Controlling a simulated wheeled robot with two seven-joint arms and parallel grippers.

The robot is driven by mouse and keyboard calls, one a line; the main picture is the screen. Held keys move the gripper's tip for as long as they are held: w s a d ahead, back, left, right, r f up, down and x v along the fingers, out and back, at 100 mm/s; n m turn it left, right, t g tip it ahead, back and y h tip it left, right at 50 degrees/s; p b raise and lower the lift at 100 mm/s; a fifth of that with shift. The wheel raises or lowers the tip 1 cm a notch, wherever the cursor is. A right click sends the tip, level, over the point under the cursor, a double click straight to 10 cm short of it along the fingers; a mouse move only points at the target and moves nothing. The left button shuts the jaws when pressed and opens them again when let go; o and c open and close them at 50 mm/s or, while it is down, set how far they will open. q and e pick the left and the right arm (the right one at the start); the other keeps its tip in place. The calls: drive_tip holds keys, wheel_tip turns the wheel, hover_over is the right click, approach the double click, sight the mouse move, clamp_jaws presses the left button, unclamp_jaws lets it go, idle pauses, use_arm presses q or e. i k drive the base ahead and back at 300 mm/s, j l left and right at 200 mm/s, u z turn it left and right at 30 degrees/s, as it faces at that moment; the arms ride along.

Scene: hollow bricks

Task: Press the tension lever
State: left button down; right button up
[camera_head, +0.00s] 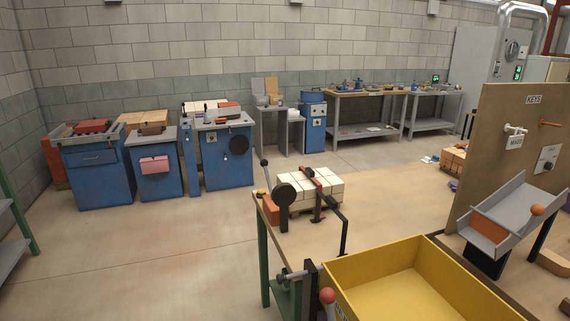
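No label marks a tension lever, and I cannot tell which handle it is. A lever with a dark knob (264,163) rises beside a black disc (285,193) at the left end of the bench, next to a stack of white bricks (322,187). A red and black bar frame (330,195) stands across the front of the stack. Another lever with a red ball knob (328,296) stands upright at the near left corner of the yellow bin. A third orange ball (537,210) shows at the grey chute. Neither of my grippers is in view.
The yellow bin (435,262) fills the near right. The grey chute (490,222) and a tall brown board (515,135) stand at the right. The wooden bench top (390,205) is clear behind the bin. Blue machines (98,178) line the wall; open floor (150,250) lies left.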

sight(265, 163)
drive_tip(key=i+j+z, duration=0.1)
drive_tip(key=z, duration=0.25)
drive_tip(key=i+j+z, duration=0.15)
drive_tip(key=z, duration=0.2)
drive_tip(key=i+j+z, duration=0.1)
drive_tip(key=j+z, duration=0.15)
drive_tip(key=z, duration=0.15)
drive_tip(key=i+j+z, duration=0.1)
drive_tip(key=j, duration=0.35)
drive_tip(key=i+j, duration=0.15)
drive_tip(key=j, duration=0.3)
drive_tip(key=i+j+z, duration=0.15)
drive_tip(key=j, duration=0.3)
drive_tip(key=i+j+z, duration=0.1)
drive_tip(key=j, duration=0.35)
drive_tip(key=i+j+z, duration=0.1)
drive_tip(key=j, duration=0.35)
